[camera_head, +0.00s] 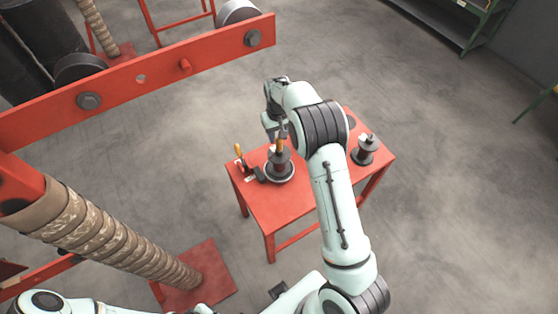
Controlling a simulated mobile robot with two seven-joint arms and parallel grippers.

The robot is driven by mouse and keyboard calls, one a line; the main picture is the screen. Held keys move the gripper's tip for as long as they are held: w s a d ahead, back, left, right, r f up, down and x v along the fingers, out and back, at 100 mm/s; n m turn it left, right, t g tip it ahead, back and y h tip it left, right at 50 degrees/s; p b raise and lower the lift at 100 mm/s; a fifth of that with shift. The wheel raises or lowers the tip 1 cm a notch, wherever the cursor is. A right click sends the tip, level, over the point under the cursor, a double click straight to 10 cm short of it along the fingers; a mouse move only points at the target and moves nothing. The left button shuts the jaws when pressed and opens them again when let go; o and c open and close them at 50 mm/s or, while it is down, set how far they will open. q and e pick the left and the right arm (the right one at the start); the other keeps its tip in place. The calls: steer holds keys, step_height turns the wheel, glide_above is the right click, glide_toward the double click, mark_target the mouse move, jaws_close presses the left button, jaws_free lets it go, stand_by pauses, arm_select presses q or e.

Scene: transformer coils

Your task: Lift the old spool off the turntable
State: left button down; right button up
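The old spool (279,161), dark with a copper-orange upper part, stands upright on the round turntable (290,178) at the left part of a red table (290,211). My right arm reaches over the table from the bottom right. My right gripper (282,136) points down at the top of this spool, at or just above it. The fingers are small and partly hidden by the wrist, so I cannot tell whether they are shut on it.
A second dark spool (365,152) stands on the table's right side. An orange-handled tool (240,157) is left of the turntable. A large red beam (180,65) and a wrapped column (110,243) stand at left.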

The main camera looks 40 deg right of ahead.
mark_target(279, 145)
steer(key=f, duration=0.5)
steer(key=shift+s+d+f, duration=0.1)
steer(key=shift+s+f, duration=0.15)
steer(key=shift+f, duration=0.05)
steer(key=shift+c, duration=0.3)
jaws_close()
